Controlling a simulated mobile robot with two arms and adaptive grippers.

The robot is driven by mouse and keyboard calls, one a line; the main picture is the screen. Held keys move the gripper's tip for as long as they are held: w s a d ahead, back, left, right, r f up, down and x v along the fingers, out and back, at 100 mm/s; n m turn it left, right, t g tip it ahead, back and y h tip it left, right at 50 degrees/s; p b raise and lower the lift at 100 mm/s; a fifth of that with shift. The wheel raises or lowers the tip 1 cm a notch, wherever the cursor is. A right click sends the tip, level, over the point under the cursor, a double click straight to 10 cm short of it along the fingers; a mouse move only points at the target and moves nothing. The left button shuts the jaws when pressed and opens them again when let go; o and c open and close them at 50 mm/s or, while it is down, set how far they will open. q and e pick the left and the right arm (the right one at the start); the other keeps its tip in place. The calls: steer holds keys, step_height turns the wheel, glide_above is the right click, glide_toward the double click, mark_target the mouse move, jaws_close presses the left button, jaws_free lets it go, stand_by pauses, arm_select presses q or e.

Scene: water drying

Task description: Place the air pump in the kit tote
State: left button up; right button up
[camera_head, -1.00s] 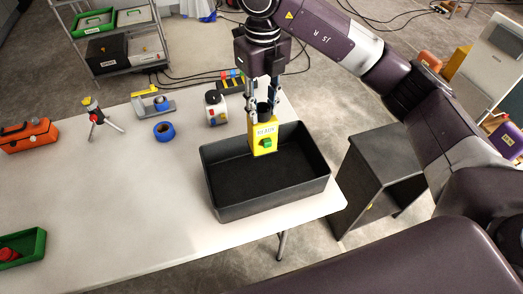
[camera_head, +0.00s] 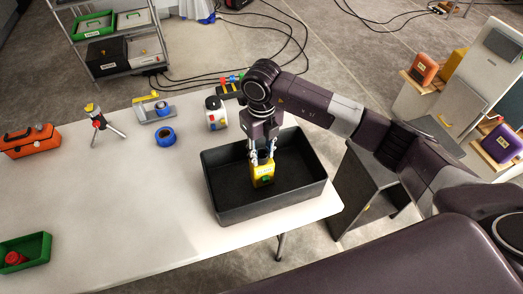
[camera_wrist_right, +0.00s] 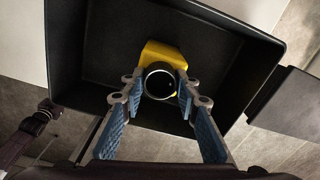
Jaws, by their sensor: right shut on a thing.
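The air pump (camera_head: 263,176) is a small yellow box with a green button and a pale label on its front. My right gripper (camera_head: 262,158) points down and is shut on its upper part. The kit tote (camera_head: 223,207) is a black open bin at the table's right end. The pump is inside the tote's walls, low over its floor; I cannot tell whether it touches. In the right wrist view the yellow pump (camera_wrist_right: 168,54) with a round dark opening sits between my blue-padded fingers, with the tote (camera_wrist_right: 250,35) around it. My left gripper is not in view.
On the white table (camera_head: 120,210) are a blue tape roll (camera_head: 165,136), a small tripod (camera_head: 99,122), an orange toolbox (camera_head: 30,141), a white device (camera_head: 215,112) and a green tray (camera_head: 36,262). A dark cabinet (camera_head: 365,190) stands right of the table. The table's middle is clear.

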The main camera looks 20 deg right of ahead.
steer(key=shift+f, duration=0.15)
steer(key=o, duration=1.2)
steer(key=shift+o, duration=0.2)
